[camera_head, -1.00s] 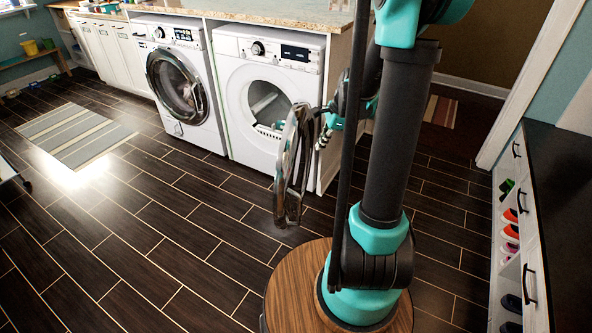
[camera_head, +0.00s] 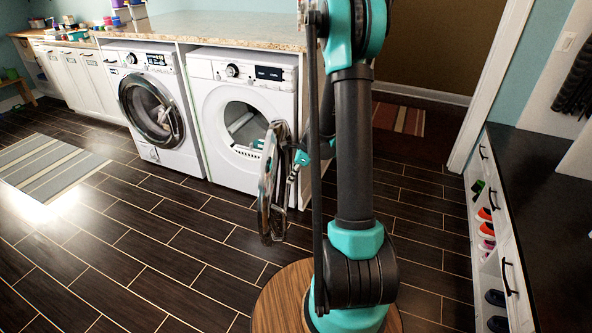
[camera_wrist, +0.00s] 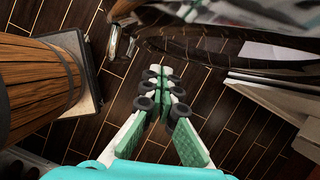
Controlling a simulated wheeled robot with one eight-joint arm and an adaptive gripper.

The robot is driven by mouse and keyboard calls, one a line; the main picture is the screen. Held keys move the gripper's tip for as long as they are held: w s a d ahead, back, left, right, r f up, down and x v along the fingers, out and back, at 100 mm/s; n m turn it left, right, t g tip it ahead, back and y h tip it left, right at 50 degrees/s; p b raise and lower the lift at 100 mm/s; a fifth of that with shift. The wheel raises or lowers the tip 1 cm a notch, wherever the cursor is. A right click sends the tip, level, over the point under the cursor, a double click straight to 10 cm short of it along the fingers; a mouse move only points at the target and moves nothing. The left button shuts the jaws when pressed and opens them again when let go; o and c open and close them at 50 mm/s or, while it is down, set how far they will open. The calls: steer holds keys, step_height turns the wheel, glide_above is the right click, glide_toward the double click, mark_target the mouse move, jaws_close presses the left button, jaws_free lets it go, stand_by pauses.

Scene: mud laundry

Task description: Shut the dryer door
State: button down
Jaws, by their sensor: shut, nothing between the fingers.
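The dryer (camera_head: 240,110) is the white machine on the right under the counter. Its round door (camera_head: 268,190) with a chrome rim stands wide open, swung out from the right side of the opening, and is seen nearly edge-on. The drum opening (camera_head: 245,128) is uncovered. My gripper (camera_head: 298,165) is just right of the door, partly hidden behind it and my arm. In the wrist view my gripper (camera_wrist: 165,88) is shut and empty, with the dark door (camera_wrist: 235,45) and its chrome rim just beyond the fingertips. I cannot tell whether they touch.
A washer (camera_head: 152,105) with its door shut stands left of the dryer. A granite counter (camera_head: 215,28) runs above both. A striped rug (camera_head: 48,165) lies at left. A shoe cabinet (camera_head: 510,230) stands at right. The tiled floor (camera_head: 170,235) before the machines is clear.

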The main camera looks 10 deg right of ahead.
mark_target(276, 186)
steer(key=shift+w+a, duration=0.25)
steer(key=shift+a, duration=0.4)
steer(key=shift+w+a, duration=0.2)
steer(key=shift+a, duration=0.4)
steer(key=shift+w+a, duration=0.25)
steer(key=shift+a, duration=0.4)
steer(key=shift+a, duration=0.1)
